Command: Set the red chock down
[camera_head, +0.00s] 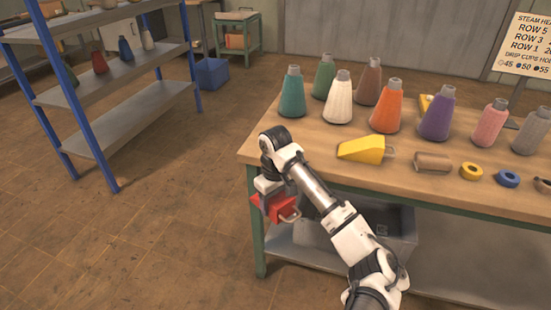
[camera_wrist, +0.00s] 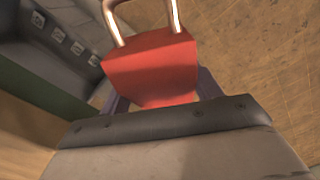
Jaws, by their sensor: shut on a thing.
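The red chock (camera_head: 272,207) is a red block with a metal handle. My gripper (camera_head: 268,196) is shut on it and holds it off the left front corner of the wooden table, below the level of the top. The chock also shows in the wrist view (camera_wrist: 152,66), its bright handle toward the top of the picture, with brown floor beyond. My gripper's fingers are mostly hidden by the wrist and the chock. A yellow wedge-shaped chock (camera_head: 361,150) with a handle lies on the table near the front edge.
The wooden table (camera_head: 310,145) carries several yarn cones, a brown roll (camera_head: 433,163), a yellow ring (camera_head: 471,171) and a blue ring (camera_head: 508,179). A grey bin (camera_head: 400,222) sits on its lower shelf. A blue-posted shelf unit (camera_head: 120,126) stands left. Floor between is clear.

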